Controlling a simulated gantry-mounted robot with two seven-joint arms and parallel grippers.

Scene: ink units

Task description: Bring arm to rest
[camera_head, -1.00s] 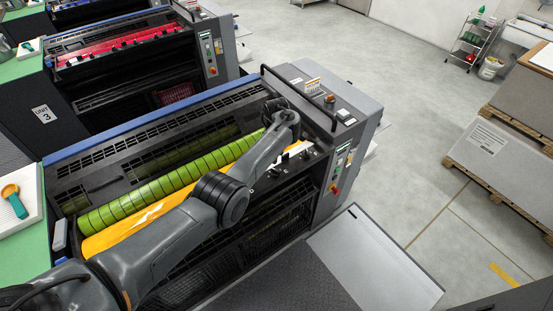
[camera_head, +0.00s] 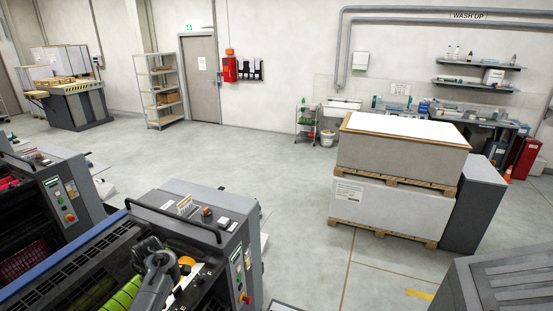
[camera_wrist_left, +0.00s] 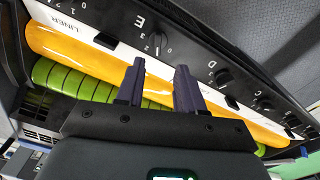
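My left gripper (camera_wrist_left: 160,75) shows in the left wrist view with its two dark fingers apart and nothing between them. It hangs over the press unit, in front of a yellow ink roller (camera_wrist_left: 75,52) and a green ribbed roller (camera_wrist_left: 75,85). My right gripper is in neither view.
The press unit (camera_head: 205,215) has a black handrail and side controls beside my arm. Another press unit (camera_head: 50,195) stands to its left. Pallets with stacked sheets (camera_head: 390,205) stand on the right. Open grey floor (camera_head: 290,200) lies between.

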